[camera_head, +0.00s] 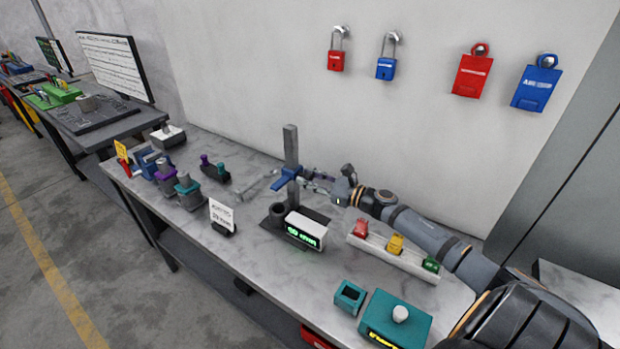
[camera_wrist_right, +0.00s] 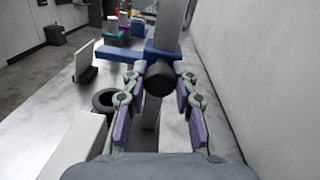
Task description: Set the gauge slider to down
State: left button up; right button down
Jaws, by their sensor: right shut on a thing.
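The gauge is a grey upright post (camera_head: 291,142) on the marble bench, with a blue slider (camera_head: 286,180) around it, roughly midway to low on the post. The slider also shows in the right wrist view (camera_wrist_right: 120,53), with a dark round knob (camera_wrist_right: 159,78) facing my gripper. My right gripper (camera_head: 310,183) reaches in from the right, beside the post. In the wrist view its fingers (camera_wrist_right: 159,85) are shut on the knob, one on each side. The post's foot is partly hidden behind a display box. My left gripper is not in view.
A black base with a dark ring (camera_head: 277,212) and a white box with a green display (camera_head: 306,230) stand just in front of the post. A tray with coloured blocks (camera_head: 395,245) lies to the right. A white sign (camera_head: 221,214) and a grey tool (camera_head: 259,184) are left.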

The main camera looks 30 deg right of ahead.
jog(key=c, duration=1)
grip_release()
jog(key=shift+r, duration=0.1)
notch_tip(320, 180, up, 10)
